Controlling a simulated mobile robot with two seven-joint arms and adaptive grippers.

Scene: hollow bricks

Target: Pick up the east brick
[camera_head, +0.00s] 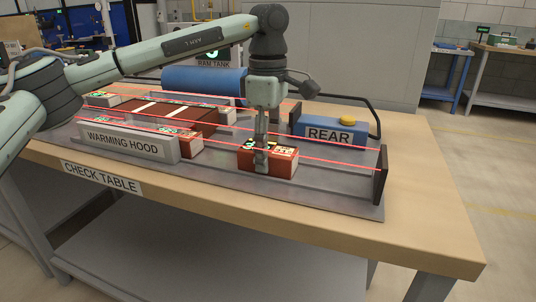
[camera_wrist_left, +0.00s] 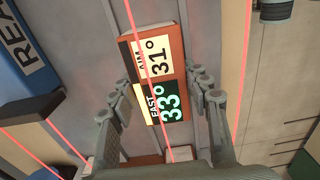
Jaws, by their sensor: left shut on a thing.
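The east brick (camera_head: 286,161) is a red-brown block near the right front of the metal plate on the check table. In the left wrist view the east brick (camera_wrist_left: 158,60) carries two labels, "AIM 31°" and "EAST 33°". My left gripper (camera_head: 261,160) comes down onto it from above, with its fingers (camera_wrist_left: 161,88) on opposite sides of the brick, shut on it. The brick appears to be at plate level; I cannot tell whether its underside touches. My right gripper is not in view.
Left of the brick stand the grey warming hood (camera_head: 130,140) and other red-brown bricks (camera_head: 188,116). Behind are a blue block marked "REAR" (camera_head: 328,134) and a blue cylinder (camera_head: 205,81). Red beams cross above the plate to a dark post (camera_head: 380,174). The wooden table's right end (camera_head: 430,200) is clear.

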